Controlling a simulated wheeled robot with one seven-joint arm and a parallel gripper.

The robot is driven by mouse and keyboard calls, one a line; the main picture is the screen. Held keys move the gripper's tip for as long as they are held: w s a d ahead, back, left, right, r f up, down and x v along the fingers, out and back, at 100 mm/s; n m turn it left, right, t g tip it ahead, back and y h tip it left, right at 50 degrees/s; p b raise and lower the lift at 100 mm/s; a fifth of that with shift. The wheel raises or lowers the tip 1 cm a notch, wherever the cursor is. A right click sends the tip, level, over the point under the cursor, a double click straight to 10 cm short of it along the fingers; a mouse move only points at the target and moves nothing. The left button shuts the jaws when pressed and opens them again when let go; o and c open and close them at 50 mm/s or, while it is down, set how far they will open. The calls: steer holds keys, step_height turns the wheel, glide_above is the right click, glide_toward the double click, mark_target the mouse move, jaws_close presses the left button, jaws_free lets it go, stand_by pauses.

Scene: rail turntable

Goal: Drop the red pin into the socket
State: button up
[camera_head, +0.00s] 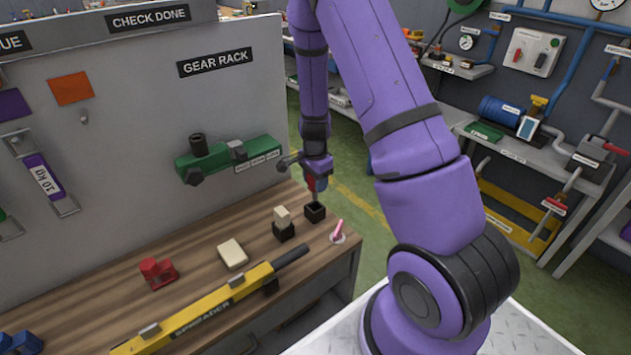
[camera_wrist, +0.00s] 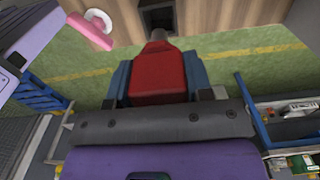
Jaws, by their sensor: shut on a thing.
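My gripper (camera_head: 316,181) is above the right end of the wooden bench, shut on the red pin (camera_head: 322,184). In the wrist view its blue fingers (camera_wrist: 157,80) flank the pin's red body (camera_wrist: 158,72), and a grey tip (camera_wrist: 157,36) points away from the gripper. The socket (camera_head: 315,211) is a small black square box with an open top on the bench, right below the pin. It also shows at the top of the wrist view (camera_wrist: 157,17), in line with the tip. I cannot tell whether the tip is inside the opening or just above it.
A black holder (camera_head: 284,232) with a beige block stands left of the socket. A pink peg on a white base (camera_head: 337,238) is close at the front right. A yellow spreader bar (camera_head: 215,308) lies along the front. A green gear rack (camera_head: 230,157) hangs on the panel behind.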

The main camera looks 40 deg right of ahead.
steer(key=shift+r, duration=0.15)
steer(key=shift+r, duration=2.35)
